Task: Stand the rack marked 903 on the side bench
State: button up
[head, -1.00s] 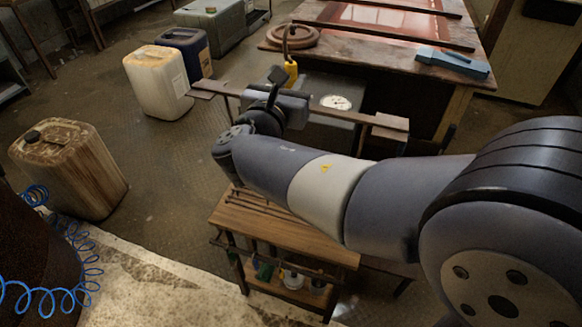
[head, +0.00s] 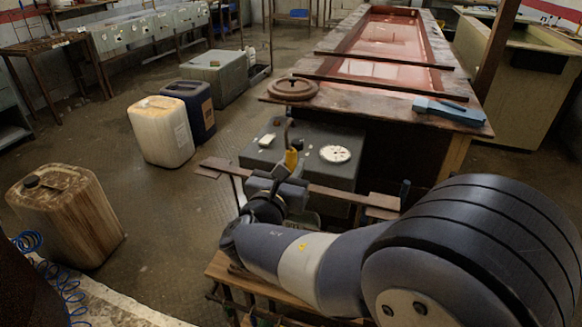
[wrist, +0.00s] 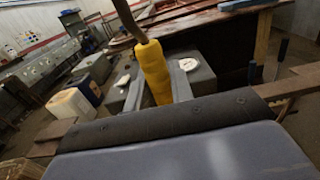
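My gripper (wrist: 157,88) is shut on the yellow grip (wrist: 153,70) of a rack with a dark stem rising above it. The grip also shows in the head view (head: 291,158), just beyond my wrist. The rack's lower part is hidden behind my gripper and arm, and no 903 mark is readable. A brown crossbar (head: 333,190) with flat end plates runs across beside the grip; I cannot tell whether it belongs to the rack. A small wooden bench (head: 217,268) stands below my arm, largely covered by it. I cannot tell whether this is the side bench.
A dark grey box (head: 262,150) with a round white dial (head: 335,154) stands behind the grip. A long tank table (head: 470,135) with a blue tool (head: 450,111) is beyond. White (head: 160,132), dark blue (head: 200,110) and rusty (head: 65,215) canisters stand left on open floor.

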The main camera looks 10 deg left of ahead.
jog(key=o, duration=0.4)
jog(key=shift+s+r, duration=0.1)
jog(key=shift+r, duration=0.05)
jog(key=s, duration=0.8)
jog(key=s+a, duration=0.1)
jog(key=s, duration=0.2)
jog(key=shift+s, duration=0.4)
